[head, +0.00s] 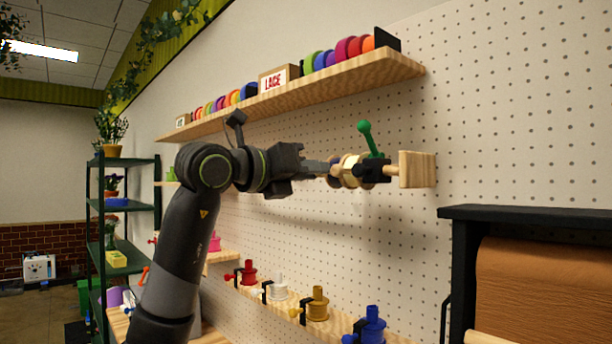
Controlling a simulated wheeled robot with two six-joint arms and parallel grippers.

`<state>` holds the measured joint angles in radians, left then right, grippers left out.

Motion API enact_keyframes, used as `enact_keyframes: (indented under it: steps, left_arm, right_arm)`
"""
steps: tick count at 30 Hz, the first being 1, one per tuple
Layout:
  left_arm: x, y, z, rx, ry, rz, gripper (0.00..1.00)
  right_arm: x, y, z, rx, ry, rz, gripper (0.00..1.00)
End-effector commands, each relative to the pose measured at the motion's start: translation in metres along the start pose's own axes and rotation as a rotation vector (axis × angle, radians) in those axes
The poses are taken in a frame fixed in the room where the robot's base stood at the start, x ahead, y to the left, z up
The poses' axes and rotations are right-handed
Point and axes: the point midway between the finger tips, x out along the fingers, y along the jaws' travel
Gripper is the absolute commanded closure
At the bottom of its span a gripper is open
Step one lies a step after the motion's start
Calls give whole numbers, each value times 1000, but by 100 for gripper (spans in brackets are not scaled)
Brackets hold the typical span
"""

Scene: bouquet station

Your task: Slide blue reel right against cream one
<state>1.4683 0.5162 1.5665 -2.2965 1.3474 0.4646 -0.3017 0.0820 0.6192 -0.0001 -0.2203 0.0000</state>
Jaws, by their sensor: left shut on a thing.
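A cream reel (350,170) sits on a horizontal rod in front of the pegboard. To its right are a black clamp (373,170) with a green ball-ended lever (368,138) and a square wooden end block (417,169). A narrow blue reel (333,170) shows just left of the cream one, partly hidden by my fingers. My left gripper (322,169) reaches in from the left and is shut on the blue reel. Any gap between the two reels is too small to tell. My right gripper is not in view.
A wooden shelf (330,83) above holds colourful rolls and a box marked LACE (273,80). Below, red, white, gold and blue spools (372,326) stand on a lower ledge. A black-framed brown paper roll (545,290) is at the lower right. Pegboard right of the end block is clear.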

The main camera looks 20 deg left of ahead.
Motion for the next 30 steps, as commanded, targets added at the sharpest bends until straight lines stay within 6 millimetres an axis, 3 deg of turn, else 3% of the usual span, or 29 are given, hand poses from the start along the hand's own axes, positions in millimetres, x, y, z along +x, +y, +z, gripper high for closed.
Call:
enact_keyframes:
  steps: [11, 12, 16, 30]
  left_arm:
    - [0, -3, 0, -1, 0, -5, 100]
    - [0, -3, 0, -1, 0, -5, 76]
    - [0, -3, 0, -1, 0, -5, 59]
    - [0, -5, 0, 0, -2, -8, 58]
  right_arm:
    - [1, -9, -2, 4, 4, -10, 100]
    - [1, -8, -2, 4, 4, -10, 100]
    - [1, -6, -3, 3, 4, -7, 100]
    - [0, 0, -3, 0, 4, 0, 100]
